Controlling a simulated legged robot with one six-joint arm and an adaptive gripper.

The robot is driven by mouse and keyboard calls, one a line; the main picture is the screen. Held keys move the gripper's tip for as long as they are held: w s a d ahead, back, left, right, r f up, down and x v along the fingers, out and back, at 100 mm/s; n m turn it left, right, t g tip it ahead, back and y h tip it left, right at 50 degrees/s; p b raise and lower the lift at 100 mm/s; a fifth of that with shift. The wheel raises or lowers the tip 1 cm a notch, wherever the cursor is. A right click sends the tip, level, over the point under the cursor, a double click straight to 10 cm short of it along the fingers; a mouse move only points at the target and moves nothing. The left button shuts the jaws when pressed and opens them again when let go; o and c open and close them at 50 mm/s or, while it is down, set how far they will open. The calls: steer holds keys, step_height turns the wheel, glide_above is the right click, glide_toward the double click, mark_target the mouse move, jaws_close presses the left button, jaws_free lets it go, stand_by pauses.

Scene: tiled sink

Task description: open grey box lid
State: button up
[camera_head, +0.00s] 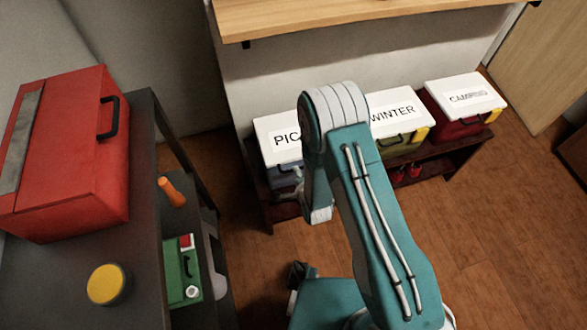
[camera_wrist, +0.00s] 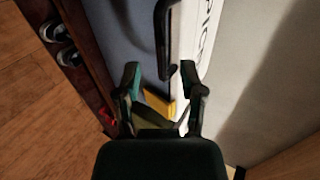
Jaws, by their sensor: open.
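The grey box (camera_head: 285,176) stands at the left end of the low rack, its white lid (camera_head: 272,138) down and marked "PIC…". My arm hides its right part. In the wrist view its blue-grey front (camera_wrist: 122,40), black handle (camera_wrist: 159,38), white lid edge (camera_wrist: 188,35) and a yellow latch (camera_wrist: 158,104) show. My gripper (camera_wrist: 161,74) is open and empty in front of the box. The handle's end shows between the fingertips; I cannot tell how far beyond them it is. In the head view the gripper (camera_head: 288,203) is partly hidden by my arm.
The WINTER box (camera_head: 398,112) and the CAMPING box (camera_head: 464,99) stand to the right, lids shut. Shoes (camera_wrist: 62,45) lie on the shelf below. A wooden shelf (camera_head: 330,12) overhangs. A dark bench (camera_head: 130,285) with a red toolbox (camera_head: 75,160) is left.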

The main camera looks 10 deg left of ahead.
steer(key=shift+x, duration=2.6)
steer(key=shift+d, duration=0.1)
steer(key=shift+r, duration=0.1)
jaws_close()
